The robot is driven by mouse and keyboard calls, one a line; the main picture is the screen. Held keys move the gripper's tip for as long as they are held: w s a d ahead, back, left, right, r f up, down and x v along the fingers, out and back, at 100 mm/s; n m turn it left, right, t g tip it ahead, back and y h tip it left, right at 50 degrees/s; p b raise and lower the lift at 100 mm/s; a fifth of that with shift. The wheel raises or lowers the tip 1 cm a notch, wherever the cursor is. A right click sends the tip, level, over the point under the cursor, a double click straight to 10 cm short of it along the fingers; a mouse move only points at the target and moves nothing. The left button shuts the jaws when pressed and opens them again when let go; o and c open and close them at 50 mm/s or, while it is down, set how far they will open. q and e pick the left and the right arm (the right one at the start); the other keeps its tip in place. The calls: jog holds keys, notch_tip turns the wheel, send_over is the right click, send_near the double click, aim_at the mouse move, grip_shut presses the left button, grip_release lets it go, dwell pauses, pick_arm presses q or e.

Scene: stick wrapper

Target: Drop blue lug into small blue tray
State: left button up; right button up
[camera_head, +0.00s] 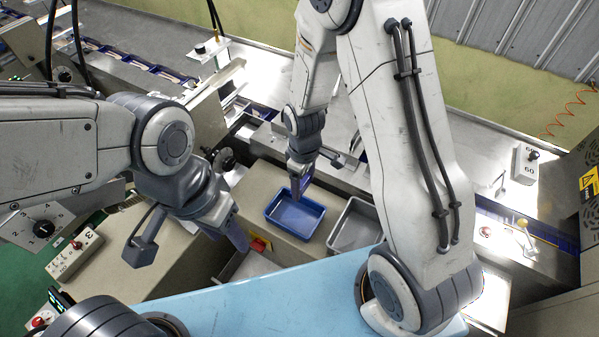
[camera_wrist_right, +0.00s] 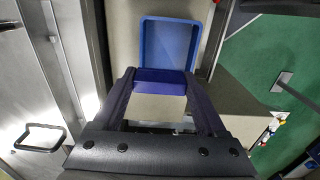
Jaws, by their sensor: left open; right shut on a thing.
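The small blue tray (camera_head: 297,214) sits on the beige machine top in the middle of the head view. It also shows beyond my fingers in the right wrist view (camera_wrist_right: 190,28). My right gripper (camera_head: 298,192) is above the tray's back left part, pointing down. In the right wrist view it (camera_wrist_right: 160,85) is shut on the blue lug (camera_wrist_right: 160,77), a dark blue block held between the fingertips, overlapping the tray's near side in the picture. My left gripper (camera_head: 238,240) is left of the tray and apart from it, and its fingers hold nothing that I can see.
A grey tray (camera_head: 355,228) stands just right of the blue tray. A control box with a dial (camera_head: 44,228) and a switch box (camera_head: 75,252) are at the left. A metal conveyor line runs behind the trays. A metal handle (camera_wrist_right: 40,138) shows in the right wrist view.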

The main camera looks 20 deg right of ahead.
aim_at(302, 183)
jog(key=shift+f+b, duration=0.5)
jog(key=shift+f, duration=0.2)
jog(key=f+b, duration=0.4)
jog(key=shift+a+f, duration=0.2)
jog(key=shift+f, duration=0.1)
jog(key=o, duration=1.2)
jog(key=shift+o, duration=0.2)
jog(key=shift+r, duration=0.1)
notch_tip(302, 183, up, 10)
jog(key=shift+r+b, duration=0.2)
jog(key=shift+b, duration=0.6)
jog(key=shift+s+a, duration=0.1)
